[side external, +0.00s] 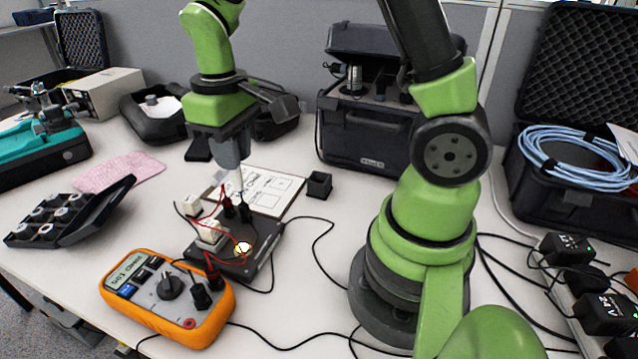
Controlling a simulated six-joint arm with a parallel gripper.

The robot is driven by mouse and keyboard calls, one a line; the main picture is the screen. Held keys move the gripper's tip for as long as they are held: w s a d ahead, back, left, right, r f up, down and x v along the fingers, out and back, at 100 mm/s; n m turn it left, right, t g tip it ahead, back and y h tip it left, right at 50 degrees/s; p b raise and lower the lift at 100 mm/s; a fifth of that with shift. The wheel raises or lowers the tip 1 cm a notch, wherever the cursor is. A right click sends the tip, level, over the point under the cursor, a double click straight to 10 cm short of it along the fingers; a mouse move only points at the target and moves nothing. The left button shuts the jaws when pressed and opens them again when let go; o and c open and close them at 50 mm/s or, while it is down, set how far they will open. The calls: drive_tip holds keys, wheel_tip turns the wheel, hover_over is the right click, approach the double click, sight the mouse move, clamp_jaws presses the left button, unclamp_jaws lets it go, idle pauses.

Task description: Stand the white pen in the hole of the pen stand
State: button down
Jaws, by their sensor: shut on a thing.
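My gripper (233,160) points down over the middle of the table and is shut on the white pen (238,181). The pen is roughly upright, and only its part below the jaws shows. Its lower end is near the black leads behind the black box; whether it touches anything there I cannot tell. The pen stand (319,184) looks to be the small black block on the table, to the right of my gripper and apart from the pen. Its dark top is too small to show the hole clearly.
A clipboard with paper (270,186) lies behind the black box (235,247) with red leads. An orange multimeter (167,298) is in front. A black case (365,135) stands behind the pen stand. A black cable (318,240) curves over the table.

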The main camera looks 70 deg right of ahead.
drive_tip(key=s+d+f+m, duration=0.1)
drive_tip(key=s+d+f, duration=0.2)
drive_tip(key=d, duration=0.6)
drive_tip(key=s+d+f+m, duration=0.2)
drive_tip(key=d+f, duration=0.3)
drive_tip(key=d, duration=0.5)
drive_tip(key=shift+s+d+f, duration=0.15)
drive_tip(key=shift+s+d, duration=0.1)
drive_tip(key=shift+s, duration=0.15)
drive_tip(key=shift+f, duration=2.1)
idle(0.8)
drive_tip(key=c, duration=0.6)
unclamp_jaws()
